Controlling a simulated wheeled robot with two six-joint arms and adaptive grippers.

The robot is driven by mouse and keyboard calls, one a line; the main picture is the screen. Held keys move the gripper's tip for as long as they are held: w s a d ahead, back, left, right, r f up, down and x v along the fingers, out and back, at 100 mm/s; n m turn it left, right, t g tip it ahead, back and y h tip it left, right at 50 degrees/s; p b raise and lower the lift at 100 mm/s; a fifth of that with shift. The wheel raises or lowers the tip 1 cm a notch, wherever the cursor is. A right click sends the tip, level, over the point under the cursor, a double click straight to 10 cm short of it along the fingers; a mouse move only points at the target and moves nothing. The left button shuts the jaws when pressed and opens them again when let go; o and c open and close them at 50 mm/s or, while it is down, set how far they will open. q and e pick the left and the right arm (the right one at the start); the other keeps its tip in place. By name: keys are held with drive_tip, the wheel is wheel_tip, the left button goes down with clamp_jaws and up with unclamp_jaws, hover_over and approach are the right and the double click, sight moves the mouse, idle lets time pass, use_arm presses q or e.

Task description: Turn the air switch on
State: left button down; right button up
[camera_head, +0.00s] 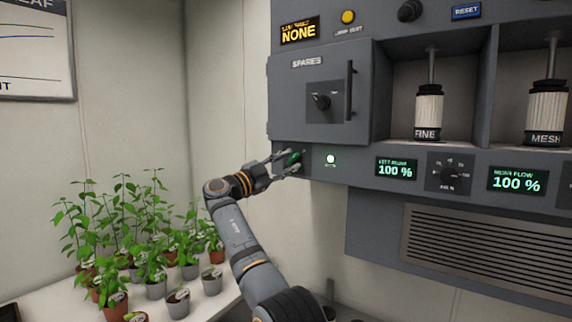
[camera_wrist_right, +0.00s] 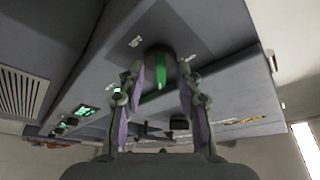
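The air switch is a dark round knob with a green bar, on the grey cabinet's lower left face. In the head view its green part (camera_head: 294,159) shows between my right gripper's fingers (camera_head: 286,162). In the right wrist view the knob's green bar (camera_wrist_right: 160,79) stands between the two fingertips (camera_wrist_right: 161,86), which sit close against both sides of the knob. The right gripper looks shut on it, though the contact is partly hidden. A round lamp (camera_head: 330,159) right of the switch glows green; its label is too small to read. My left gripper is not in view.
Above the switch is the spares door (camera_head: 322,82) with a handle (camera_head: 350,88). To the right are a 100 % display (camera_head: 396,169), a dial (camera_head: 449,173) and a second display (camera_head: 517,181). Potted plants (camera_head: 130,240) stand on a white table at left, near my arm.

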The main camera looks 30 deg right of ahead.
drive_tip(key=v, duration=1.2)
drive_tip(key=shift+f, duration=0.1)
